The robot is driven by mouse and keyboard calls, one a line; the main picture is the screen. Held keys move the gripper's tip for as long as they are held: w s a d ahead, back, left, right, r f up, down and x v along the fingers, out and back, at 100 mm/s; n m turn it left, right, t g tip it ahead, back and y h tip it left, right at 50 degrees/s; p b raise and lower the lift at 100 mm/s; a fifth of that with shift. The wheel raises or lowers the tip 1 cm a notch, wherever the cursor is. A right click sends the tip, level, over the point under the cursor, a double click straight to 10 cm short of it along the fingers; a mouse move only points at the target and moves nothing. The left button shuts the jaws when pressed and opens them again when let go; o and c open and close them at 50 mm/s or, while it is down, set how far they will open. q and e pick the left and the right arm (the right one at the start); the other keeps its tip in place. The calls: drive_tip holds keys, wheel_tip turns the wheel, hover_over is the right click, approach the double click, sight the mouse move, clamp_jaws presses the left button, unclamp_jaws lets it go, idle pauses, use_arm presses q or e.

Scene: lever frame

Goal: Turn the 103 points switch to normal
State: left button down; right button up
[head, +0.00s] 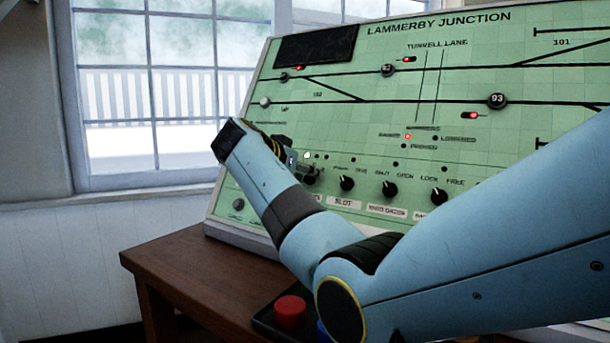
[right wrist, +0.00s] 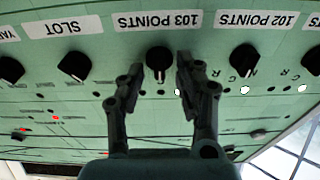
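The 103 points switch is a black rotary knob (right wrist: 159,62) under its upside-down "103 POINTS" label (right wrist: 158,21) in the right wrist view. A pale pointer line on it runs down the picture. My right gripper (right wrist: 161,78) is open, with one fingertip on each side of the knob. A gap shows on both sides, so the fingers look apart from it. In the head view my right gripper (head: 302,163) is at the panel's lower left, partly hidden by my own wrist. My left gripper is not in view.
The 102 points knob (right wrist: 244,60) and the slot knob (right wrist: 75,66) flank the switch. A white lamp (right wrist: 178,92) glows beside the right-hand finger. The green panel (head: 300,110) stands on a wooden desk (head: 185,262). A red button (head: 291,312) is at the front.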

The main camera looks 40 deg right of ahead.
drive_tip(key=shift+d, duration=0.2)
drive_tip(key=shift+c, duration=0.4)
clamp_jaws()
drive_tip(key=shift+a+r+n+p, duration=0.1)
drive_tip(key=shift+r+n+p, duration=0.1)
drive_tip(key=shift+n+p, duration=0.75)
drive_tip(key=n+p, duration=0.4)
drive_tip(key=shift+w+t, duration=0.15)
drive_tip(key=shift+t, duration=0.15)
drive_tip(key=shift+a+f+n+y+p, duration=0.1)
drive_tip(key=shift+n+y+p, duration=0.2)
drive_tip(key=shift+n+p, duration=0.8)
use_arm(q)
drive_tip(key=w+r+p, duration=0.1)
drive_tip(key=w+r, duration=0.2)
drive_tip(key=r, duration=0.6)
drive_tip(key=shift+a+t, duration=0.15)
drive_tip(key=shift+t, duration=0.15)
use_arm(e)
drive_tip(key=shift+w+f+n, duration=0.1)
drive_tip(key=shift+f+n, duration=0.05)
drive_tip(key=shift+n, duration=0.5)
